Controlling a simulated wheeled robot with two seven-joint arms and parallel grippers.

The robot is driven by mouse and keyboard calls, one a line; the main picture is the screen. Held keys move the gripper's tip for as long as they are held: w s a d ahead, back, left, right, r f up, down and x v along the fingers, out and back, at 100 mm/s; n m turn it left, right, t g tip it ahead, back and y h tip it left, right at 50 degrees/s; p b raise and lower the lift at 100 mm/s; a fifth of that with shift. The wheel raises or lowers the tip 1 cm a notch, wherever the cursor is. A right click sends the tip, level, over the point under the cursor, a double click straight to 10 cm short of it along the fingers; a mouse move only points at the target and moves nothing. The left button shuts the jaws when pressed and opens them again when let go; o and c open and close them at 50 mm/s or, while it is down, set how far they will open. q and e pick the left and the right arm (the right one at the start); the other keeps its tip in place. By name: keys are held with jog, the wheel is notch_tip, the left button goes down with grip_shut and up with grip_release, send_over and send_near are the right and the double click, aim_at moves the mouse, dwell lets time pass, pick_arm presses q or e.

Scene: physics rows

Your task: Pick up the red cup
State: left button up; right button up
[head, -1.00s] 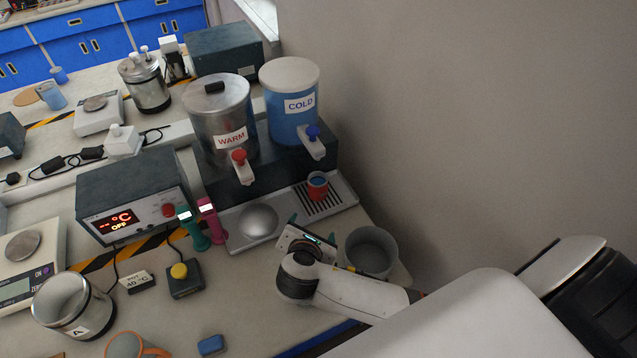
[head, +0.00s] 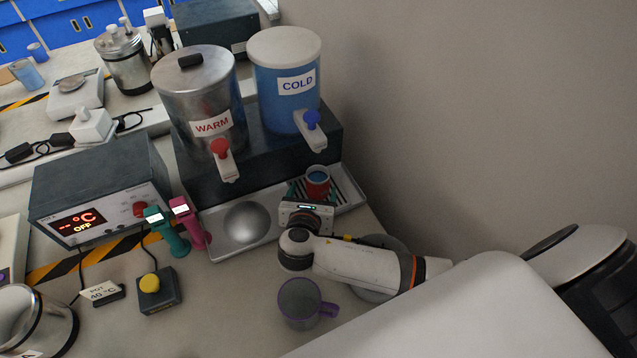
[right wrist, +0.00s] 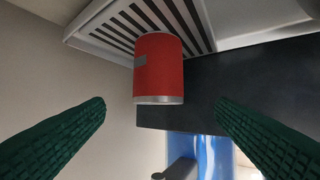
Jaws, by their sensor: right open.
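The red cup (head: 318,177) stands upright on the slatted drip tray below the cold tank's tap, with something blue inside it. The right wrist view shows its red side with a grey patch (right wrist: 158,68). My right gripper (head: 311,192) is open, its green fingers at the near side of the cup. In the right wrist view my right gripper (right wrist: 160,115) has its fingers spread wide with the cup ahead, in the gap between them. My left gripper is out of view.
The blue COLD tank (head: 284,88) and its blue-knobbed tap (head: 313,130) stand just behind the cup. The WARM tank (head: 198,100) is to the left. A metal dome (head: 246,222) sits on the tray.

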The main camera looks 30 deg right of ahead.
aim_at(319, 170)
jog(key=x, duration=0.3)
jog(key=p+x, duration=0.1)
jog(key=x, duration=0.5)
jog(key=shift+w+d+r, duration=0.15)
jog(key=shift+w+d, duration=0.1)
jog(key=shift+d, duration=0.1)
jog(key=c, duration=1.1)
jog(key=shift+r, duration=0.1)
jog(key=shift+c, duration=0.2)
